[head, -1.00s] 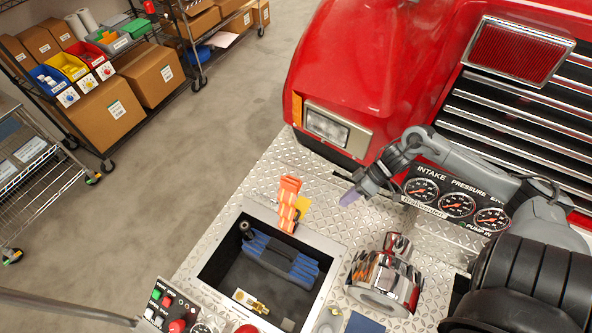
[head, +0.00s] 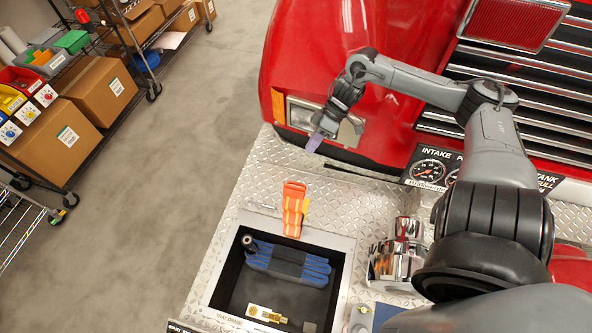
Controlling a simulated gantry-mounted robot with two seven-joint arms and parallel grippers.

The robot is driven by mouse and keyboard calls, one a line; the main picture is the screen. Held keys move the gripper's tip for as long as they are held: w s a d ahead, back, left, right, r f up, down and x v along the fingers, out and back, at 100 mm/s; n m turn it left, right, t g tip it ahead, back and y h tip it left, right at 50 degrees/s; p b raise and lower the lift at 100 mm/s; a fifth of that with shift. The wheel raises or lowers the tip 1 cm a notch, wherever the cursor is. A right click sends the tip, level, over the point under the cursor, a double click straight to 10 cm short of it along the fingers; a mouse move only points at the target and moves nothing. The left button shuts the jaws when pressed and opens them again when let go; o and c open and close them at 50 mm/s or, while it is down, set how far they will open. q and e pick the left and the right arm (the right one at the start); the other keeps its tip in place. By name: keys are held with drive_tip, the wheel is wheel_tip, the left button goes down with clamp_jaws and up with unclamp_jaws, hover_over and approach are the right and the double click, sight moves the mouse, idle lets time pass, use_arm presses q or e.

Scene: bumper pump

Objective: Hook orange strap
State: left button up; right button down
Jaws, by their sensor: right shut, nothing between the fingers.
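The orange strap (head: 293,208) lies at the back rim of the open compartment (head: 345,262) in the diamond-plate bumper. My left gripper is not in view.
A blue and black folded item (head: 287,262) and a brass fitting (head: 266,313) lie in the compartment. A chrome fitting (head: 397,258) stands to its right. The red truck front (head: 330,50) and gauge panel (head: 428,168) are behind. Shelves with boxes (head: 55,130) stand far left.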

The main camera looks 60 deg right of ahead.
drive_tip(key=w+a+f, duration=0.1)
drive_tip(key=a+f, duration=0.5)
drive_tip(key=a, duration=0.1)
drive_tip(key=shift+a, duration=0.3)
idle(0.3)
